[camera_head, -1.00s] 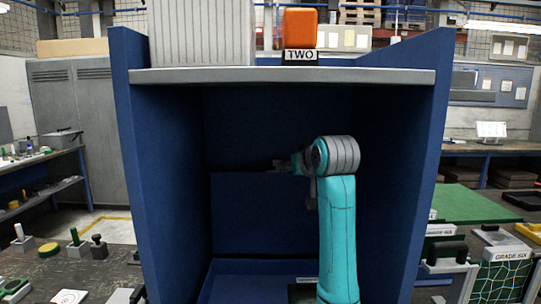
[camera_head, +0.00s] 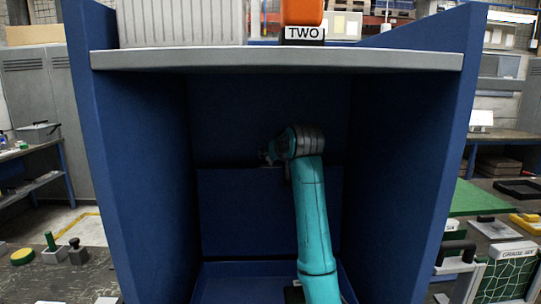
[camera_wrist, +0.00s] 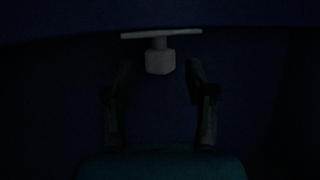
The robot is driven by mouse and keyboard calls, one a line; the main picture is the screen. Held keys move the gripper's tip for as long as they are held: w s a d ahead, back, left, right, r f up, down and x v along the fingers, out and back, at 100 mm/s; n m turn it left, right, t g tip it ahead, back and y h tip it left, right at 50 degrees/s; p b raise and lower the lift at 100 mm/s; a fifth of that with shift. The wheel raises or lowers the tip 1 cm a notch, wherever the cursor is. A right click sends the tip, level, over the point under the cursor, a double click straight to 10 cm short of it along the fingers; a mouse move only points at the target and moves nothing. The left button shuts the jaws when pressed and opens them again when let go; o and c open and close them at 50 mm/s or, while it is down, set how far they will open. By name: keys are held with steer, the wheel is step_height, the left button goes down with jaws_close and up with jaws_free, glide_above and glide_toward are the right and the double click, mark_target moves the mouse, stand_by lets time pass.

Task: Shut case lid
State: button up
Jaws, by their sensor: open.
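The blue case sits deep inside a dark blue booth, its lower part (camera_head: 225,284) low in the head view. Its blue lid (camera_head: 230,215) appears to stand upright at the back, open. My gripper (camera_head: 267,155) is near the lid's top edge, small and dark in the head view. In the very dark wrist view my gripper (camera_wrist: 157,82) has its two fingers spread. A pale blocky knob (camera_wrist: 160,62) under a thin bar lies just ahead, between the finger lines. I cannot tell whether anything touches it.
The booth's side walls (camera_head: 135,190) and (camera_head: 415,180) rise on both sides of my arm. A grey shelf (camera_head: 280,60) crosses above, with an orange block (camera_head: 303,12) and a "TWO" label (camera_head: 303,33). Benches with small items stand outside on both sides.

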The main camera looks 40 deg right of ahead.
steer(key=shift+x, duration=1.15)
jaws_close()
